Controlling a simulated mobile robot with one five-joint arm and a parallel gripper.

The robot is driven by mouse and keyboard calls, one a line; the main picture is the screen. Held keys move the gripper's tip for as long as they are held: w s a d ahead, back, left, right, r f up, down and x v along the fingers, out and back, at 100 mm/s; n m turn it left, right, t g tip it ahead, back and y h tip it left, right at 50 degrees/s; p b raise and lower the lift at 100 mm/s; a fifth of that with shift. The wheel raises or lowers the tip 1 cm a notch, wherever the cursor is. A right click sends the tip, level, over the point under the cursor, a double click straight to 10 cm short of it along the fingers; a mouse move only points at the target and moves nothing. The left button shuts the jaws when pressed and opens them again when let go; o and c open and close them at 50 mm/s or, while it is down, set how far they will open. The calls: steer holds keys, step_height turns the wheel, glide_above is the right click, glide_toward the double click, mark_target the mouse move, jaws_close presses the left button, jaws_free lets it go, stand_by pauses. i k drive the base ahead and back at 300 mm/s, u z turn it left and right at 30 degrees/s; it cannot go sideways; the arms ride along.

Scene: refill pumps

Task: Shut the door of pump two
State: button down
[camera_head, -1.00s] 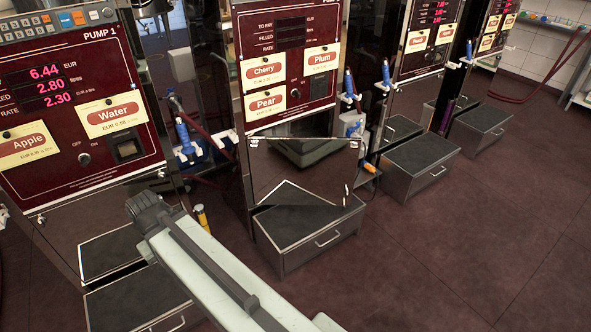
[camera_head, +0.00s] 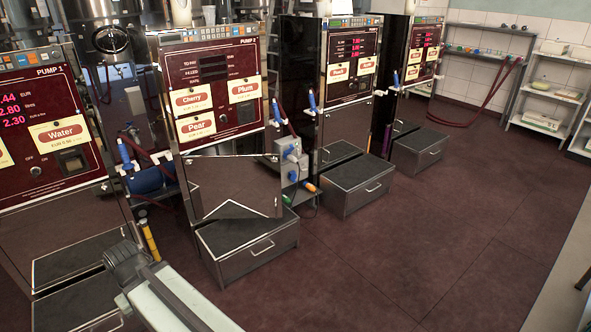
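Pump two (camera_head: 213,95) stands left of the middle, with a dark red front and Cherry, Plum and Pear labels. Its door (camera_head: 237,185) is a mirror-like panel below the red front. It appears to stand out from the body, partly open, and its lower part reflects the dark-topped metal box (camera_head: 250,250) beneath it. My pale arm link, ending in a dark grey joint, shows at the lower left, in front of and left of that box. My gripper is not in view, and no contact with the door shows.
Pump 1 (camera_head: 45,130) stands close on the left. A grey unit with coloured nozzles (camera_head: 291,175) is beside the door's right edge. Another pump (camera_head: 350,75) with its own box (camera_head: 355,188) stands to the right. The dark red floor (camera_head: 430,255) at right is clear.

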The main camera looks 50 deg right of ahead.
mark_target(249, 186)
steer(key=z, duration=0.35)
steer(key=i, duration=0.65)
steer(key=z, duration=0.45)
steer(key=i, duration=1.45)
steer(key=u, duration=0.35)
